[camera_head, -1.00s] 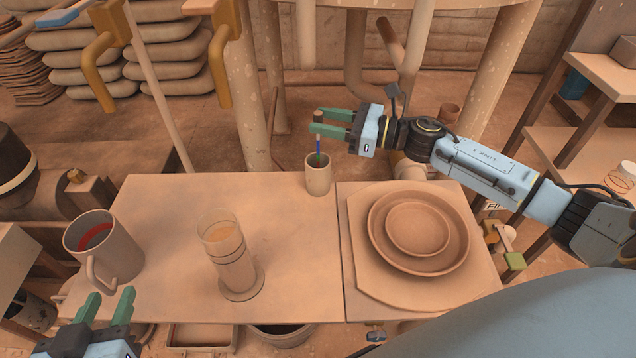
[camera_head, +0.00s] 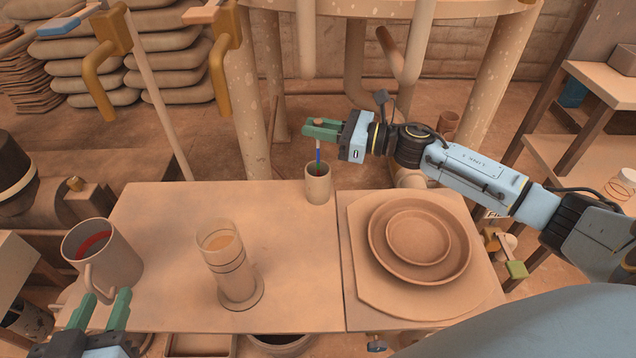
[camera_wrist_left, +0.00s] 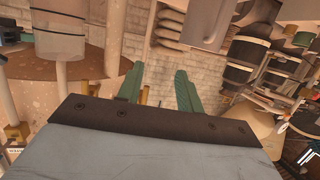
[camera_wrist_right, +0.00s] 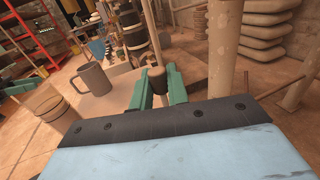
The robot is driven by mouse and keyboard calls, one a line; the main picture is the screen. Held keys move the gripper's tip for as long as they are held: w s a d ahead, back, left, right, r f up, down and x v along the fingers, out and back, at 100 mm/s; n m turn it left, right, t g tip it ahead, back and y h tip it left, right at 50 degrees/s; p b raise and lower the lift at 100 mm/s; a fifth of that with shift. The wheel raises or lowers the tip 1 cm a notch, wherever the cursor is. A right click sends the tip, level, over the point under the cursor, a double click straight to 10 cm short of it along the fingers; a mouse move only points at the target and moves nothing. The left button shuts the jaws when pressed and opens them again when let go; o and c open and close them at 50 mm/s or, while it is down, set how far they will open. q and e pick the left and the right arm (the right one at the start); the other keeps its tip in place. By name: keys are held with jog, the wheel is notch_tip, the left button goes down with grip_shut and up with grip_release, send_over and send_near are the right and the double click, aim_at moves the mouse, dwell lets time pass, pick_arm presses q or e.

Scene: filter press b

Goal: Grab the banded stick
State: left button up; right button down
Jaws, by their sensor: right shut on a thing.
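The banded stick (camera_head: 318,152) stands upright in a small clay cup (camera_head: 318,187) at the back edge of the table, with blue, green and red bands showing. Its lower end is hidden inside the cup. My right gripper (camera_head: 318,129) is shut on the stick's upper part, above the cup rim. In the right wrist view, the stick's dark, tan-topped end (camera_wrist_right: 156,80) sits between the fingers. My left gripper (camera_head: 105,308) is open and empty near the table's front left corner, away from the stick; its spread fingers (camera_wrist_left: 157,88) also show in the left wrist view.
A mug with red contents (camera_head: 103,255) stands at the table's left. A tall, clear-topped cylinder (camera_head: 231,265) stands mid-table. Stacked clay dishes (camera_head: 420,240) lie on a board (camera_head: 375,290) at the right. Hooked pipes (camera_head: 97,75) hang at the upper left.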

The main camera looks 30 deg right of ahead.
jog(key=shift+r, duration=0.15)
